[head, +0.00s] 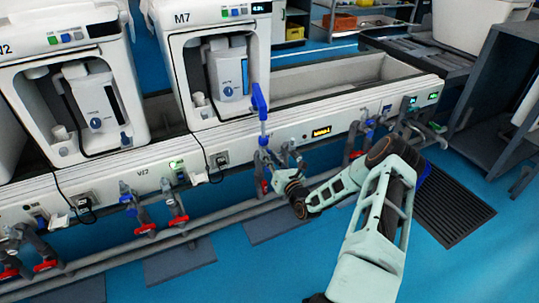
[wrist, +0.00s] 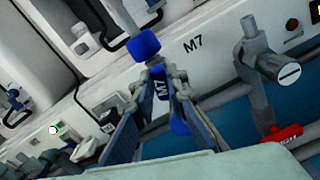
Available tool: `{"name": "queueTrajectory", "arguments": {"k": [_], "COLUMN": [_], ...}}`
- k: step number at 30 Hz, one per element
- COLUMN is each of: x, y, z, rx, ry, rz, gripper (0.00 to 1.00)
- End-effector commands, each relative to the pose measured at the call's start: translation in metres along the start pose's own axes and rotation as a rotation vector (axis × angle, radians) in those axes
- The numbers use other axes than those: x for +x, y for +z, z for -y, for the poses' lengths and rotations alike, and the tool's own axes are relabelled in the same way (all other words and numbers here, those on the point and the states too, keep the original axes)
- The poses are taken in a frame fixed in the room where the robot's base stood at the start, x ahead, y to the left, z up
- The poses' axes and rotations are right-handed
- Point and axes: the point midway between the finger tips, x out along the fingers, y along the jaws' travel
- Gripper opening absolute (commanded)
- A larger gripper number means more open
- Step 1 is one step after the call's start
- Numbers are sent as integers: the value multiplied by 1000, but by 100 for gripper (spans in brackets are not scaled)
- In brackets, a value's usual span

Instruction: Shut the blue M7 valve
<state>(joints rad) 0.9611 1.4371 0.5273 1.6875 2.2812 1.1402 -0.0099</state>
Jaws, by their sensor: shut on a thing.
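My gripper (wrist: 158,78) is shut on this handle. In the head view my gripper (head: 279,162) is at the lower part of the valve, and its fingertips are hard to make out. The valve body is partly hidden by my gripper.
A red valve (wrist: 282,136) with a grey pipe sits close to the right of my gripper; more red valves (head: 177,219) line the bench to the left. A grey rail pipe (head: 215,220) runs along below. The blue floor (head: 220,280) in front is mostly clear.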

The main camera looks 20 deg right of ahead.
Motion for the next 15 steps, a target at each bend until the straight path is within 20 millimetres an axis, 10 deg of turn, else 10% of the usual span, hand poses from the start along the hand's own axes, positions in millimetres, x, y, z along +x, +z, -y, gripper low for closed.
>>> {"name": "queueTrajectory", "arguments": {"k": [15], "x": [-1], "y": [0], "z": [2], "rx": [482], "ry": [-2], "rz": [-2], "gripper": [0]}}
